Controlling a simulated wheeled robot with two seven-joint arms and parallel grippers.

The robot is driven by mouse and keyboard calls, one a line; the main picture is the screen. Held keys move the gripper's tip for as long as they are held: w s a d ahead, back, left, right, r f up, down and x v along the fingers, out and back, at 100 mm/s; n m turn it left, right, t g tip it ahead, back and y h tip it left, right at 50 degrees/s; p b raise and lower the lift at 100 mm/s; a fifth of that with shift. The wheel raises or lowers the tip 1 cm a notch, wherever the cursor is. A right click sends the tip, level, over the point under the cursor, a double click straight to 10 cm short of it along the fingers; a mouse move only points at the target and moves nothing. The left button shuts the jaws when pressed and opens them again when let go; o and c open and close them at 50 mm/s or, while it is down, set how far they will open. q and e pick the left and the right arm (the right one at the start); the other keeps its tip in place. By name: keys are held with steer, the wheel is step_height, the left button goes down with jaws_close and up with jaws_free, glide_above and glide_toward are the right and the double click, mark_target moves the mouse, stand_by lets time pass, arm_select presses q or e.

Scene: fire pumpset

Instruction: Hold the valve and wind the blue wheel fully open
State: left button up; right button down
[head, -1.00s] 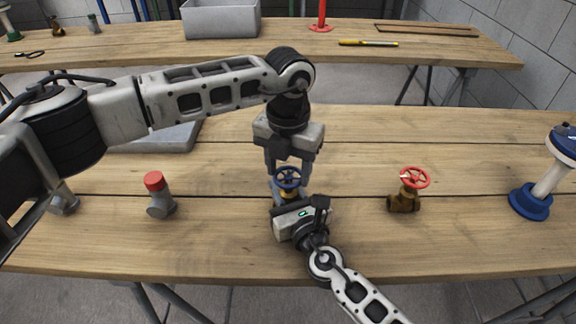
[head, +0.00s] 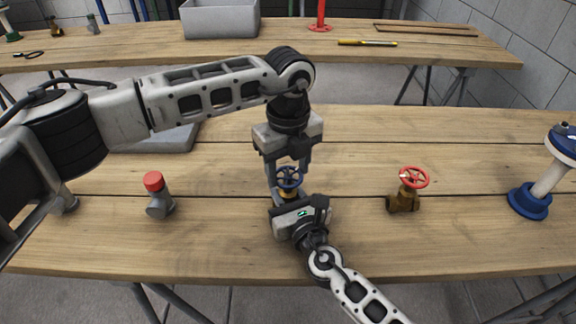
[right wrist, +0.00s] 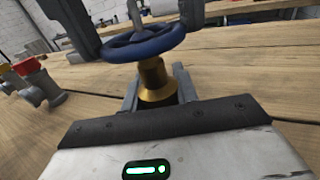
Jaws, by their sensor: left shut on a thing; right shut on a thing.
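The brass valve with the blue wheel (head: 289,177) stands on the near table in the middle. The blue wheel also shows large in the right wrist view (right wrist: 143,43), above the brass body (right wrist: 153,80). My left gripper (head: 288,175) comes down from above and is shut on the blue wheel, one finger at each side of it. My right gripper (right wrist: 157,92) reaches in low from the near side and is shut on the brass valve body. In the head view my right gripper's housing hides most of that body.
A brass valve with a red wheel (head: 405,190) stands to the right. A grey fitting with a red cap (head: 157,194) stands to the left. A blue and white object (head: 545,178) is at the far right. A grey tray (head: 165,139) lies behind my left arm.

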arm_select(q)
steer(key=n, duration=0.4)
steer(key=shift+r+n, duration=0.1)
steer(key=shift+n, duration=0.2)
arm_select(e)
steer(key=shift+d+f, duration=0.1)
steer(key=shift+f, duration=0.05)
arm_select(q)
steer(key=shift+n, duration=1.9)
steer(key=o, duration=1)
step_height(320, 180, up, 12)
